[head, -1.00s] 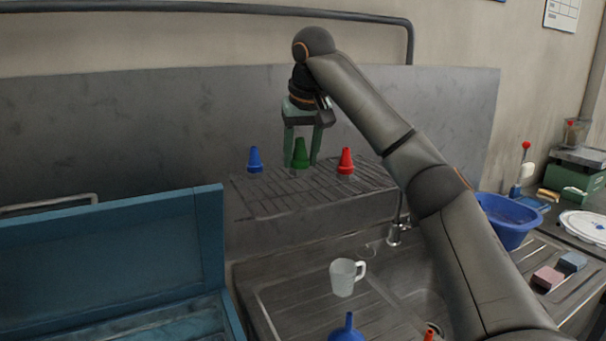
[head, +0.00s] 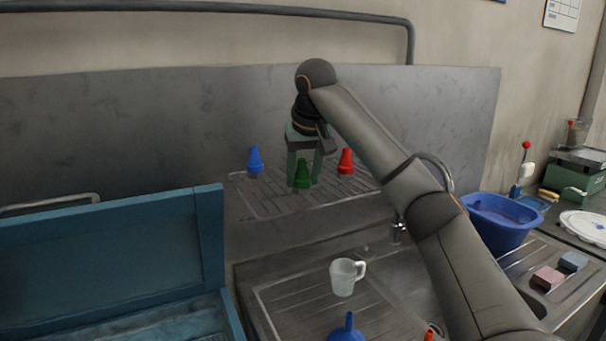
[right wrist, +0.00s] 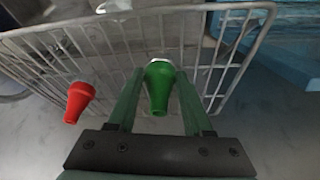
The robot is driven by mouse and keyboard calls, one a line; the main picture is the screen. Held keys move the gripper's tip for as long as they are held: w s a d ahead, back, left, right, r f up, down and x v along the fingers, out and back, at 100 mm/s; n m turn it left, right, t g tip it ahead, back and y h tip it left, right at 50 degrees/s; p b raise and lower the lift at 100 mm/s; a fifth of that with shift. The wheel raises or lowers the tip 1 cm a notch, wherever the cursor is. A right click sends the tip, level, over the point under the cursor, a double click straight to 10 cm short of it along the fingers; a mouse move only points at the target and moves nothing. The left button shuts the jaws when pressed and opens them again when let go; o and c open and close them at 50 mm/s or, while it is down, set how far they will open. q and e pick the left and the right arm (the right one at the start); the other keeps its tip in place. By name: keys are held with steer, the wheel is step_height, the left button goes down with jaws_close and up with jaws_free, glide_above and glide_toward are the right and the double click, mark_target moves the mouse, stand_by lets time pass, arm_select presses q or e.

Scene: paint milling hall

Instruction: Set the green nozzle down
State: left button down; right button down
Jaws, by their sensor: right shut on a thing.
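The green nozzle (head: 302,174) is upright between the fingers of my right gripper (head: 303,172), over the wire rack (head: 262,207) above the sink. In the right wrist view the green nozzle (right wrist: 159,90) sits between the two green fingers of the right gripper (right wrist: 158,85), which is shut on it. I cannot tell whether its base touches the rack. A blue nozzle (head: 254,160) stands on the rack to its left and a red nozzle (head: 345,162) to its right. The red nozzle also shows in the right wrist view (right wrist: 79,101). My left gripper is out of view.
A white mug (head: 343,278) stands on the sink's drainer, with a blue funnel-like piece (head: 347,330) nearer. A blue basin (head: 497,222) is at the right. An open blue box (head: 110,250) fills the left front. Bare rack shows left of and in front of the green nozzle.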

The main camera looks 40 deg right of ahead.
steer(key=shift+c, duration=1.6)
jaws_free()
steer(key=v, duration=1.2)
steer(key=shift+s+r, duration=0.1)
steer(key=shift+r, duration=0.05)
